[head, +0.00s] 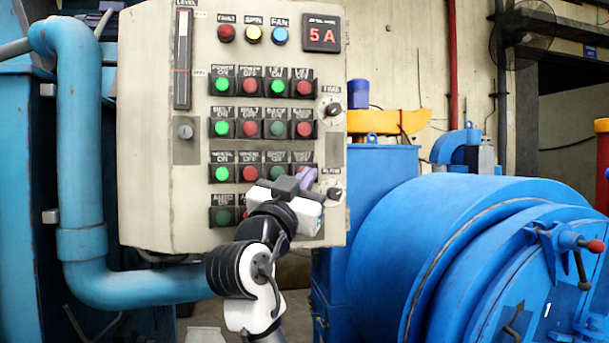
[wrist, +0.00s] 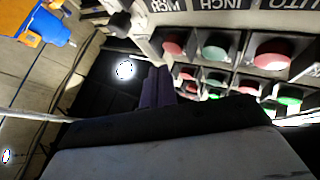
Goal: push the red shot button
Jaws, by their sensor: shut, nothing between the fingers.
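The control panel (head: 155,130) carries rows of green and red buttons; their small labels are blurred. A red button (head: 303,129) ends the second row at the right. The red button at the right end of the third row is largely hidden behind my gripper (head: 308,175). In the wrist view that third-row red button (wrist: 188,73) shows just right of the purple fingertips (wrist: 157,74). My gripper is shut and empty, in front of the panel's lower right. I cannot tell whether the fingertips touch the panel.
Two black knobs (head: 333,109) and (head: 335,193) sit along the panel's right edge, the lower one close to my gripper. A big blue drum machine (head: 430,250) stands at the right. A thick blue pipe (head: 80,150) runs down the left. Lower-row buttons (wrist: 271,52) are near in the wrist view.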

